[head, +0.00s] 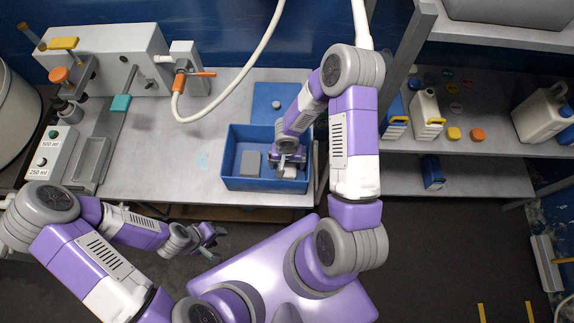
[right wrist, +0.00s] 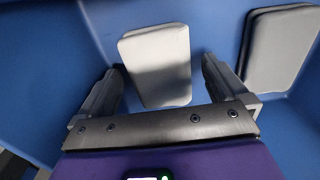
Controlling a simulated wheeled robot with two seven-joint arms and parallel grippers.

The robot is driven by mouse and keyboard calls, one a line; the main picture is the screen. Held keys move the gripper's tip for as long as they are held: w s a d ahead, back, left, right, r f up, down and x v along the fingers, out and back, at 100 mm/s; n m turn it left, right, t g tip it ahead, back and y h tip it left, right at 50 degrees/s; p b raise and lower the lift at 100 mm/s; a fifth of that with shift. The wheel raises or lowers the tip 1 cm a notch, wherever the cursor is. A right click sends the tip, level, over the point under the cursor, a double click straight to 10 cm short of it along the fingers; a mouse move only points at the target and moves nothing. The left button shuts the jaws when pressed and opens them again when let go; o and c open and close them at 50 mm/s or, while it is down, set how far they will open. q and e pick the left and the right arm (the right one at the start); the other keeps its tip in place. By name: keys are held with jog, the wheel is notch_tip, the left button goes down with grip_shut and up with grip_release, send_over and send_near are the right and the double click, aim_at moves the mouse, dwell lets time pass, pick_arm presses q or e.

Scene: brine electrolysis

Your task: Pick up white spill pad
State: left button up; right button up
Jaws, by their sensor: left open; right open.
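The white spill pad (right wrist: 158,65) lies on the floor of a blue bin (head: 236,184). In the right wrist view it sits between the two spread fingers of my right gripper (right wrist: 163,78), with a gap on each side. In the head view that gripper (head: 289,164) reaches down into the right part of the bin and mostly hides the white pad (head: 290,173). A second, greyer pad (head: 251,163) lies to its left in the bin; it also shows at the right of the wrist view (right wrist: 283,48). My left gripper (head: 210,238) is open and empty, low in front of the bench.
The bin walls stand close around my right gripper. Behind it on the bench (head: 190,190) lies a blue lid-like panel (head: 277,103). A white hose (head: 245,75) arches over the bench. A shelf (head: 470,150) with jugs stands to the right.

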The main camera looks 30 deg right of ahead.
aim_at(287, 165)
jog(key=c, duration=1.1)
jog(key=shift+r, duration=0.15)
jog(key=shift+c, duration=0.2)
notch_tip(287, 165, up, 10)
jog(key=p, duration=0.2)
